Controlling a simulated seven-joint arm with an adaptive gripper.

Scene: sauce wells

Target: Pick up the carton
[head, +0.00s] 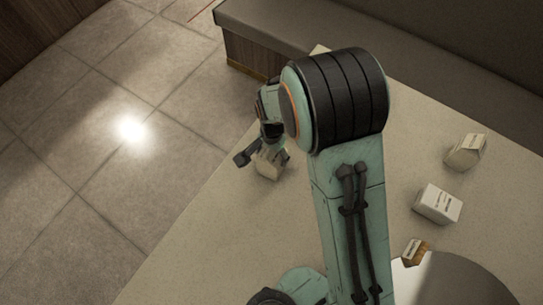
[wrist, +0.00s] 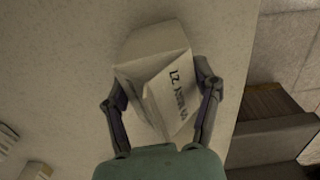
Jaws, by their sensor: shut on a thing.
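A white carton (wrist: 152,58) with dark printing on one slanted face is between the two fingers of my gripper (wrist: 158,84) in the wrist view. The fingers are closed against its left and right sides. In the head view, the carton (head: 270,165) shows small and pale below my gripper (head: 262,157), near the table's left edge. My arm and gripper hide part of it. I cannot tell whether its base touches the table.
On the table (head: 215,230) at the right stand a tapered box (head: 466,152), a white printed box (head: 437,204) and a small brown-and-white box (head: 414,252) by a round plate-like surface (head: 450,283). A bench (head: 430,60) runs along the back. Open floor lies left.

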